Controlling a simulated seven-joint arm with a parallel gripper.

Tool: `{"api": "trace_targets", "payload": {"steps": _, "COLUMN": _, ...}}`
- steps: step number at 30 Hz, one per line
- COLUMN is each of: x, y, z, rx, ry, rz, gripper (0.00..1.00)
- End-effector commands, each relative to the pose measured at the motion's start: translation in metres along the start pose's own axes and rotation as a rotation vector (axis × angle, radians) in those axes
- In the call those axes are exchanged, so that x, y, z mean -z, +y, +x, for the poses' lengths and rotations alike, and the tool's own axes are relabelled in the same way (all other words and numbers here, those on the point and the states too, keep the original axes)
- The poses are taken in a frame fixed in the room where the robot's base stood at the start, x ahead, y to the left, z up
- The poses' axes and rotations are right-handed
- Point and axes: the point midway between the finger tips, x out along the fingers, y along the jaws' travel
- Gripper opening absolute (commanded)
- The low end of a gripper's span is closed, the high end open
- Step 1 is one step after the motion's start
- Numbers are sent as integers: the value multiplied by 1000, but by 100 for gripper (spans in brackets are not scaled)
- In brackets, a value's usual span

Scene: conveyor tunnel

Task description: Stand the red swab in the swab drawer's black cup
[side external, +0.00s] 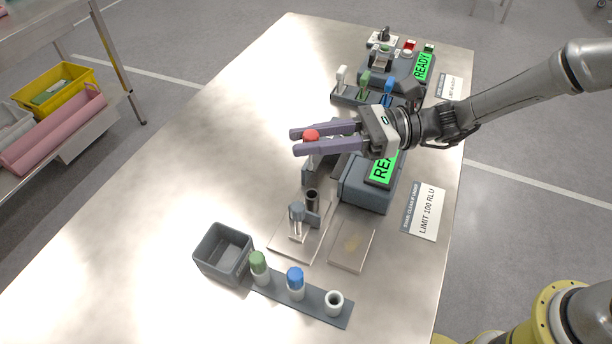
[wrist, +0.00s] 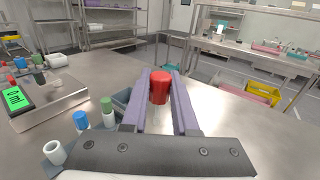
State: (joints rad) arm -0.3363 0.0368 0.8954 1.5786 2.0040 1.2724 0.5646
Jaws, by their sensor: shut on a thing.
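My gripper (side external: 296,141) is shut on the red swab (side external: 311,136), above the table beside the near grey reader. In the wrist view the red cap (wrist: 159,87) sits between the purple fingers, and only a faint pale stem shows below it. A black cup (side external: 312,195), open at the top, stands below and nearer the camera than my gripper, in front of the reader. It is apart from the swab. The drawer around the cup is partly hidden by my gripper and the reader. I cannot make out the cup in the wrist view.
A rack (side external: 316,303) holds green-capped (side external: 259,262) and blue-capped (side external: 295,278) swabs and an empty white holder (side external: 334,298). A grey bin (side external: 208,262) stands beside it. A grey-blue piece (side external: 297,212) stands close to the cup. Another reader (side external: 423,67) stands farther back. The table's left side is clear.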

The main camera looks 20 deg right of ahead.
Motion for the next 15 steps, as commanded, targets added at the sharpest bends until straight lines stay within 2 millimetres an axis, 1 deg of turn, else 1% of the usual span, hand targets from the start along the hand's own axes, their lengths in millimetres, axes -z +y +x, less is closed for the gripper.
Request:
{"api": "trace_targets", "payload": {"steps": 1, "x": 2, "y": -3, "z": -3, "rx": 8, "ry": 1, "rz": 1, "gripper": 0}}
{"api": "trace_targets", "payload": {"steps": 5, "x": 8, "y": -5, "z": -4, "rx": 14, "ry": 1, "rz": 2, "gripper": 0}}
{"api": "trace_targets", "payload": {"steps": 15, "x": 43, "y": -5, "z": -4, "rx": 14, "ry": 1, "rz": 3, "gripper": 0}}
